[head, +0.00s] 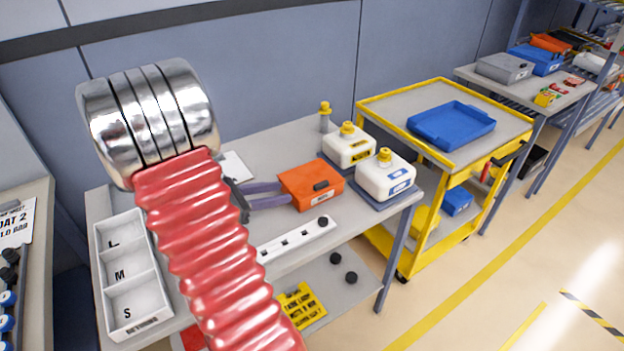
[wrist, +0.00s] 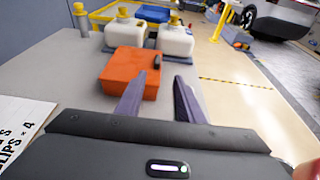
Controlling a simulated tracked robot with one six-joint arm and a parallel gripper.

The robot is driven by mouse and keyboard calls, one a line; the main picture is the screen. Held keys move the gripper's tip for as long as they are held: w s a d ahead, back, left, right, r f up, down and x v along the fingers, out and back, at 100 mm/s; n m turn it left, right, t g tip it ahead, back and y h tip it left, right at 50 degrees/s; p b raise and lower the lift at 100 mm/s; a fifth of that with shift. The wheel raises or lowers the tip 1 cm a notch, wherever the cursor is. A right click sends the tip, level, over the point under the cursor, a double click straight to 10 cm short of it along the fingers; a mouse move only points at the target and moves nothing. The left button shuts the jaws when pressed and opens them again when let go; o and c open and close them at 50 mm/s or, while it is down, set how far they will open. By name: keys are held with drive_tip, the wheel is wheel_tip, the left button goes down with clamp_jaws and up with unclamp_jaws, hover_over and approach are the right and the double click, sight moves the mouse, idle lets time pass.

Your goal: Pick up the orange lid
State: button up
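The orange lid (head: 303,188) is a boxy orange piece with a small black part on it. It lies on the grey workbench, in front of two white jugs. It also shows ahead of my gripper in the wrist view (wrist: 128,72). My gripper (head: 284,194) reaches toward the lid from the left in the head view, its two purple-grey fingers apart. In the wrist view the fingers (wrist: 159,82) point at the lid, offset to the right: the left finger overlaps its near face and the right one is past its right edge. Whether they touch it, I cannot tell.
White jugs with yellow caps (head: 349,147) (head: 385,176) stand close behind the lid. A white strip with black pieces (head: 296,240) lies in front. A white S/M/L tray (head: 131,273) is at left. A yellow cart (head: 388,104) with a blue tray stands right.

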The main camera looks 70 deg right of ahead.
approach(319, 184)
drive_tip(key=shift+s+d+f, duration=0.2)
drive_tip(key=shift+s+d, duration=0.1)
drive_tip(key=shift+s, duration=0.2)
drive_tip(key=shift+s+d+f, duration=0.15)
drive_tip(key=shift+s+d, duration=0.15)
drive_tip(key=shift+s, duration=0.2)
drive_tip(key=shift+s+d+f, duration=0.2)
drive_tip(key=shift+s+d, duration=0.15)
drive_tip(key=shift+d, duration=0.15)
drive_tip(key=shift+w+d+x, duration=0.1)
drive_tip(key=shift+x, duration=1.2)
drive_tip(key=shift+w+d+x, duration=0.1)
drive_tip(key=shift+x, duration=1.25)
drive_tip(key=shift+c, duration=0.6)
clamp_jaws()
